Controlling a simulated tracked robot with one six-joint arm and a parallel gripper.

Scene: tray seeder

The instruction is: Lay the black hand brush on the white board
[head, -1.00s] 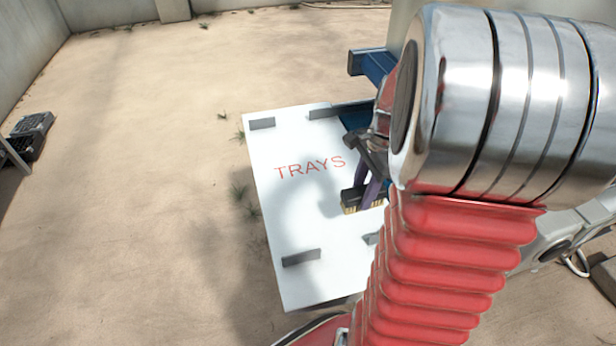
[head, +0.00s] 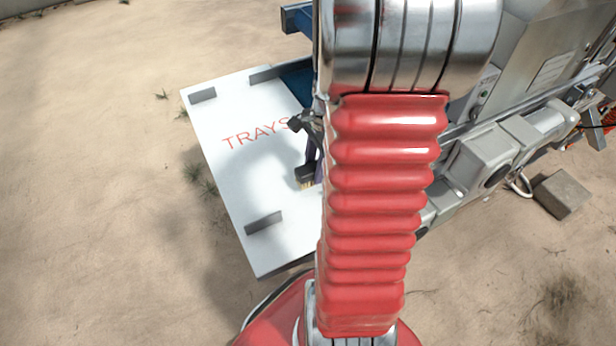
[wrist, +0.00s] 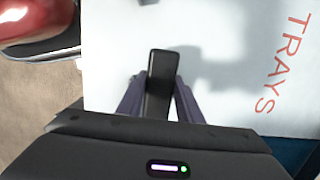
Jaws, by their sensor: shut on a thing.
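The black hand brush (wrist: 162,72) is between the purple fingers of my gripper (wrist: 158,100) in the wrist view. In the head view a part of the brush (head: 305,172) with pale bristles shows beside my arm, below the gripper (head: 311,155). My gripper is shut on the brush, over the white board (head: 225,150). The board has red TRAYS lettering and also fills much of the wrist view (wrist: 220,100). I cannot tell whether the bristles touch the board. My arm hides the board's right part.
Grey raised strips stand on the board, one at the near edge (head: 263,222) and one at the far left corner (head: 202,95). A grey machine (head: 490,150) is to the right. A grey block (head: 562,194) lies on the sandy ground. The board's left half is clear.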

